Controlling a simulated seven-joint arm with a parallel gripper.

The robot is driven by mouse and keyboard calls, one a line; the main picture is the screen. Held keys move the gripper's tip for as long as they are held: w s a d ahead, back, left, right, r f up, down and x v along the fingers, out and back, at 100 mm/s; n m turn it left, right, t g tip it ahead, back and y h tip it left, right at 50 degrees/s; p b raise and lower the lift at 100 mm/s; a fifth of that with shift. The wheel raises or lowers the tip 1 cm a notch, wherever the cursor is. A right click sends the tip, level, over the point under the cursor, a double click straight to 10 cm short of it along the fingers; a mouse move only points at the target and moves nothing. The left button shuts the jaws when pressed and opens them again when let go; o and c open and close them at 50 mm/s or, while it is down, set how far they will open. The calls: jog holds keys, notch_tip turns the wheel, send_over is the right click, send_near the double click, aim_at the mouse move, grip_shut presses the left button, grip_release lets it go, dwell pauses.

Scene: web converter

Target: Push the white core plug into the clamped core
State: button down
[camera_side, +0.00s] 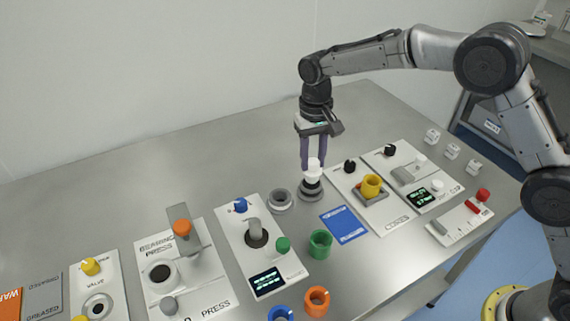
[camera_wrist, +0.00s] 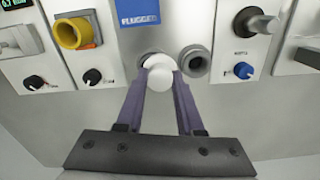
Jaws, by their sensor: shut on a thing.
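My gripper (camera_side: 314,166), with purple fingers, is shut on the white core plug (camera_side: 313,173). The plug also shows between the fingertips in the wrist view (camera_wrist: 160,74). It is at or just above a grey round holder (camera_side: 311,191), whose rim is partly hidden behind the plug in the wrist view (camera_wrist: 145,57). I cannot tell whether the plug touches it. A yellow core (camera_side: 371,185) sits upright in a grey clamp block on a white panel to the right; it also shows at upper left in the wrist view (camera_wrist: 70,32). Its bore looks empty.
An empty grey ring (camera_side: 281,200) stands just left of the plug. A blue card (camera_side: 346,224) lies flat in front. Green (camera_side: 320,244) and orange (camera_side: 316,300) cores stand nearer the front. The table behind is clear.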

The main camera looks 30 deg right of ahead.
jog(key=s+d+r+m, duration=0.2)
jog(key=s+d, duration=0.1)
jog(key=d, duration=0.4)
jog(key=s+d+r+m, duration=0.1)
jog(key=s+d+r, duration=0.1)
jog(key=d, duration=0.6)
jog(key=shift+s+d+r+m, duration=0.2)
jog(key=shift+s+r+m, duration=0.1)
jog(key=shift+s+m, duration=0.1)
jog(key=shift+f, duration=2.8)
jog(key=shift+f, duration=2.2)
jog(key=shift+c, duration=2.3)
grip_release()
notch_tip(320, 180, up, 14)
